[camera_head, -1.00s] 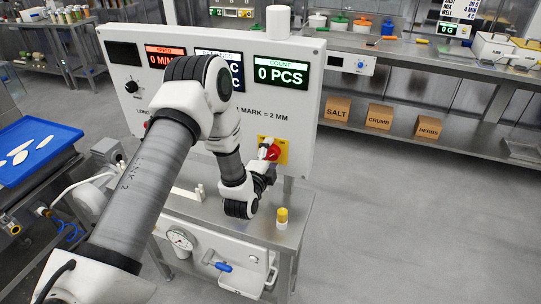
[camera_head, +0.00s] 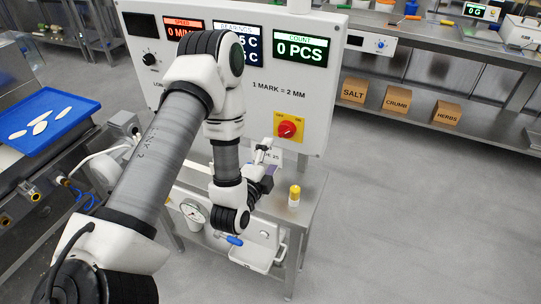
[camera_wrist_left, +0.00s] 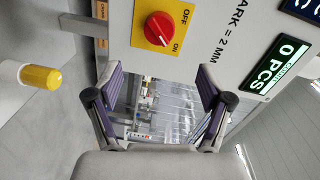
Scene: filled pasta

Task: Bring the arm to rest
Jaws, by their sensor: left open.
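My left arm comes in from the left in the head view and reaches across the front of the white control panel (camera_head: 245,100). My left gripper (camera_head: 274,160) is mostly hidden behind its own wrist there, below the red rotary switch (camera_head: 287,130) on its yellow plate. In the left wrist view the gripper (camera_wrist_left: 160,95) is open and empty, its two purple-padded fingers well apart. The red switch (camera_wrist_left: 159,28) is beyond the fingers, apart from them, with OFF and ON marks beside it. My right gripper is not in view.
A yellow-capped small container (camera_head: 294,195) stands on the steel bench (camera_head: 312,205) right of my wrist. A blue tray (camera_head: 75,112) with pale pieces is at left. A gauge (camera_head: 193,211) and blue-handled valve (camera_head: 233,240) are below. Open floor lies to the right.

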